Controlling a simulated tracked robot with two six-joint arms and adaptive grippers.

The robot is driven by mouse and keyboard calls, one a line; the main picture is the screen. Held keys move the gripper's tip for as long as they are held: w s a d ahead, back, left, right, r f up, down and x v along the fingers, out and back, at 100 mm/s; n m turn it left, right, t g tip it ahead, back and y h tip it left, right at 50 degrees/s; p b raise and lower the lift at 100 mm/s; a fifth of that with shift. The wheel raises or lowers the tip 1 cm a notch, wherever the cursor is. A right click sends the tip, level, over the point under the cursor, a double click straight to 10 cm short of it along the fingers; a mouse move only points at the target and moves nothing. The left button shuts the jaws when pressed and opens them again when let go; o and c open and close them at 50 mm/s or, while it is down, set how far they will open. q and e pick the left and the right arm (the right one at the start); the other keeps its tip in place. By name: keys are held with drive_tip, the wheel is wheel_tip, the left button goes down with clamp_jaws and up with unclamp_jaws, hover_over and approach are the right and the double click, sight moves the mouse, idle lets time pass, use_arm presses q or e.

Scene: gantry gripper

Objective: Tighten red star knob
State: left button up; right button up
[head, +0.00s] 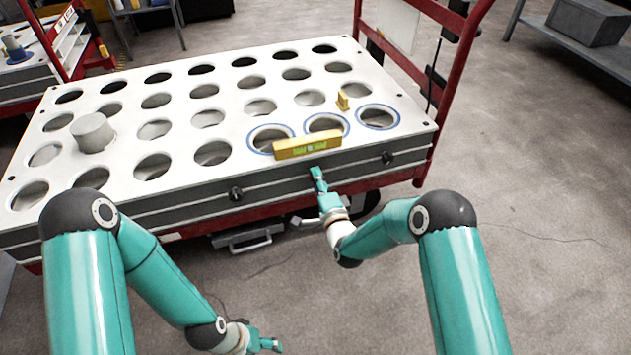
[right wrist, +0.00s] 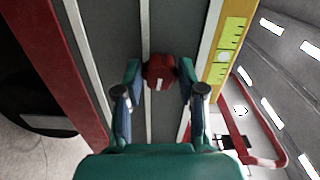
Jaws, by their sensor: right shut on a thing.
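The red star knob (right wrist: 158,72) shows in the right wrist view on the dark side face of the cart. My right gripper (right wrist: 158,78) has one finger on each side of it and is shut on it. In the head view my right gripper (head: 317,178) is at the front side of the cart, below the yellow level, and hides the knob. My left gripper (head: 270,345) hangs low at the bottom of the head view, away from the cart; its fingers are too small to tell open from shut.
The cart's white top (head: 232,119) has rows of round holes. A yellow level (head: 307,146) and a small yellow block (head: 343,100) are near its front right; a grey cylinder (head: 92,132) stands at left. Black knobs (head: 387,158) flank my right gripper.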

drive_tip(key=shift+s+f+m, duration=0.1)
drive_tip(key=shift+f+m, duration=0.05)
drive_tip(key=shift+m, duration=2.65)
drive_tip(key=shift+f+m, duration=0.1)
drive_tip(key=shift+m, duration=2.7)
drive_tip(key=shift+s+f+m, duration=0.1)
drive_tip(key=shift+f+m, duration=0.05)
drive_tip(key=shift+m, duration=2.65)
drive_tip(key=o, duration=1.1)
drive_tip(key=shift+w, duration=0.1)
drive_tip(key=shift+r, duration=0.2)
